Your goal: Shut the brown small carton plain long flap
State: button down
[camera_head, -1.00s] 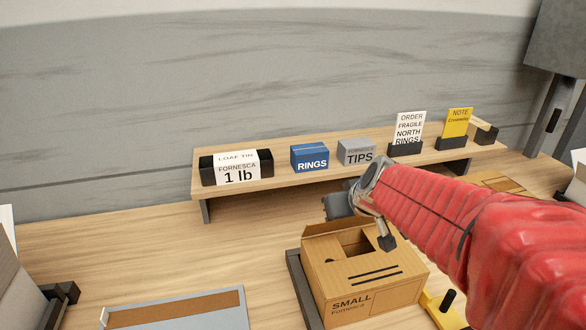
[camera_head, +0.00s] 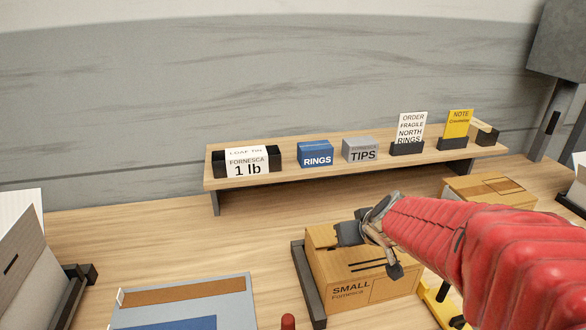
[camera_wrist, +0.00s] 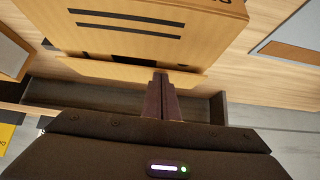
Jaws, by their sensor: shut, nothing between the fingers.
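The brown small carton (camera_head: 345,288) stands on the table, marked SMALL. Its top flap with two dark stripes lies about level; it also shows in the wrist view (camera_wrist: 135,38). The plain long flap (camera_head: 321,238) is at the far side of the top, partly hidden behind my gripper. In the wrist view the plain flap (camera_wrist: 100,70) shows as a narrow strip beside a dark gap. My gripper (camera_head: 347,233) is shut and empty. Its fingers (camera_wrist: 160,82) reach the plain flap's strip; I cannot tell whether they touch it.
A dark bracket (camera_head: 307,285) lies along the carton's left side, and a yellow fixture (camera_head: 441,304) is at its right. A shelf (camera_head: 350,165) with labelled boxes and cards stands behind. A grey tray (camera_head: 235,291) lies front left. Table left of the carton is partly clear.

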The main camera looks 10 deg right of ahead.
jog(key=shift+a, duration=0.25)
jog(key=shift+w+f, duration=0.15)
jog(key=shift+w+f, duration=0.3)
jog(key=shift+w, duration=0.3)
dwell(0.4)
jog(key=shift+r, duration=0.1)
jog(key=shift+w+r, duration=0.1)
jog(key=shift+r, duration=1.8)
jog(key=s+f, duration=0.1)
jog(key=s, duration=0.2)
jog(key=s+f, duration=0.1)
jog(key=s, duration=0.5)
jog(key=shift+s+d+f, duration=0.2)
jog(key=shift+s+f, duration=0.1)
jog(key=shift+f, duration=0.1)
